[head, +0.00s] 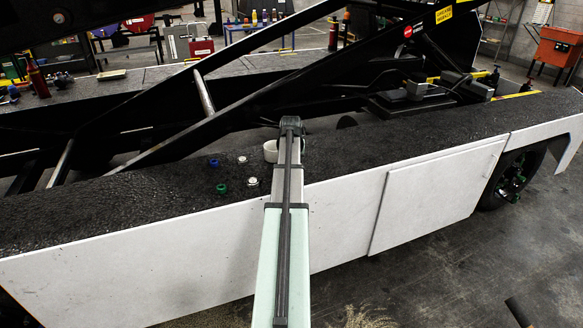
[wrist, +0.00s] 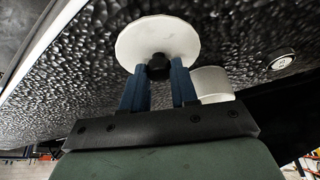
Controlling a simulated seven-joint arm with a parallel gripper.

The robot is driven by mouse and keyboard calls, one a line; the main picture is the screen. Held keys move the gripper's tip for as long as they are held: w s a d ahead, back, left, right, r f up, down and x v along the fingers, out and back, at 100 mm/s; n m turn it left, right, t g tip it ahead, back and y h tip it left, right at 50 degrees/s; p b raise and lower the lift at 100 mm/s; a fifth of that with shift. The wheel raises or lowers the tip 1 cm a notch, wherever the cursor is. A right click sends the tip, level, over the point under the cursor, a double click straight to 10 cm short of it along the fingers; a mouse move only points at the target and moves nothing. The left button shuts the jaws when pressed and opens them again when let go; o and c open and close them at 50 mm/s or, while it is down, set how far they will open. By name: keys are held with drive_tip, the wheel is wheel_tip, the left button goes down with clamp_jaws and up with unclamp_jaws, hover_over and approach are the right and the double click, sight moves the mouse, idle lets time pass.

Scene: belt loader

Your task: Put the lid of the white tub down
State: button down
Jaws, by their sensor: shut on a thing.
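In the wrist view the lid is a round white disc (wrist: 157,42) with a black knob (wrist: 158,67). My gripper (wrist: 158,74) has its two blue fingers shut on the knob. The white tub (wrist: 211,84) is beside the right finger, apart from the lid and partly hidden by my gripper. In the head view the white tub (head: 270,151) stands on the black ledge, just left of my arm. My arm hides the fingers and the lid there. I cannot tell how far the lid is above the ledge.
The ledge (head: 330,166) is black and rough, with free room right of my arm. Left of the tub are a blue piece (head: 214,163), a green piece (head: 222,188) and two small white pieces (head: 242,160). Black loader beams (head: 225,115) run close behind.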

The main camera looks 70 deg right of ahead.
drive_tip(key=shift+f, duration=1.45)
drive_tip(key=c, duration=0.9)
unclamp_jaws()
drive_tip(key=shift+f, duration=0.1)
drive_tip(key=shift+o, duration=0.2)
drive_tip(key=v, duration=1.2)
drive_tip(key=shift+s+a, duration=0.1)
